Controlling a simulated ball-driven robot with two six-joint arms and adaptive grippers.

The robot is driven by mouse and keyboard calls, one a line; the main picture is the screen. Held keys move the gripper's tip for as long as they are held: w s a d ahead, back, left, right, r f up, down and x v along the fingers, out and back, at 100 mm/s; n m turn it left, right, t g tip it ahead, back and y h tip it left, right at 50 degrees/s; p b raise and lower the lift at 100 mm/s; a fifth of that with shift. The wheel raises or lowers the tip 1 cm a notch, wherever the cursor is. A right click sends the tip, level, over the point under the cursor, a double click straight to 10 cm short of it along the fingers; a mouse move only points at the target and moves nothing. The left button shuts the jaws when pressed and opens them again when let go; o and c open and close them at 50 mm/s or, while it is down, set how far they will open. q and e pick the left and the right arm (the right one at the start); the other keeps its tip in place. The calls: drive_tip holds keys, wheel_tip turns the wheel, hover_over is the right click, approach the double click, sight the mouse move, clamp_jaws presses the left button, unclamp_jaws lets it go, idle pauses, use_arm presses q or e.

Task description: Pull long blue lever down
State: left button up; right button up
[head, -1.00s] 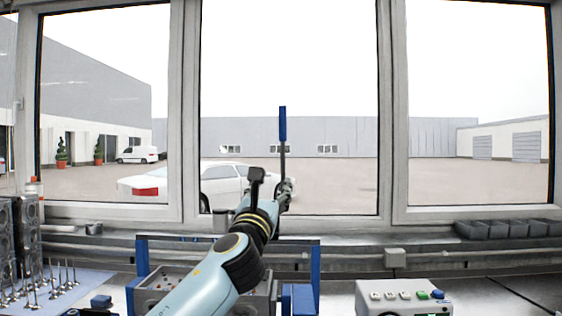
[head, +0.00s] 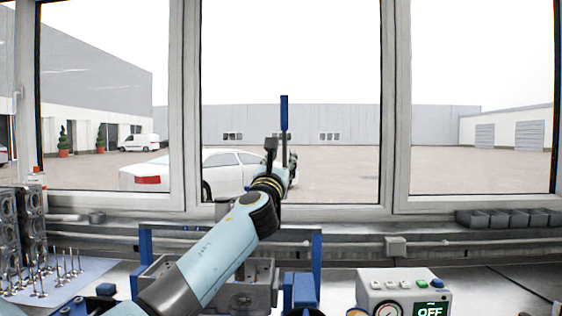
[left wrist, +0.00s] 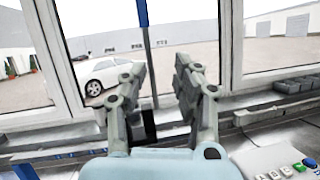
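The long lever stands upright in front of the middle window, with a blue handle (head: 284,113) on top of a thin dark shaft. Its lower part is hidden behind my left arm in the head view. My left gripper (head: 291,162) is at the lever's shaft, below the blue handle. In the left wrist view, my left gripper (left wrist: 160,68) is open, its fingers well apart. The dark shaft (left wrist: 151,60) shows in the gap, nearer the left finger, with the blue handle above. Whether a finger touches it I cannot tell. My right gripper is not in view.
A blue-framed stand (head: 317,255) with a grey metal block (head: 262,285) is below my left arm. A control box (head: 403,290) reading OFF stands at right. Valves on a mat (head: 85,275) and engine blocks (head: 32,220) are at left. Grey bins (head: 510,218) line the sill.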

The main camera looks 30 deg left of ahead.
use_arm(q)
clamp_jaws()
drive_tip(key=shift+o, duration=2.4)
unclamp_jaws()
drive_tip(key=shift+f, duration=0.1)
drive_tip(key=v, duration=1.2)
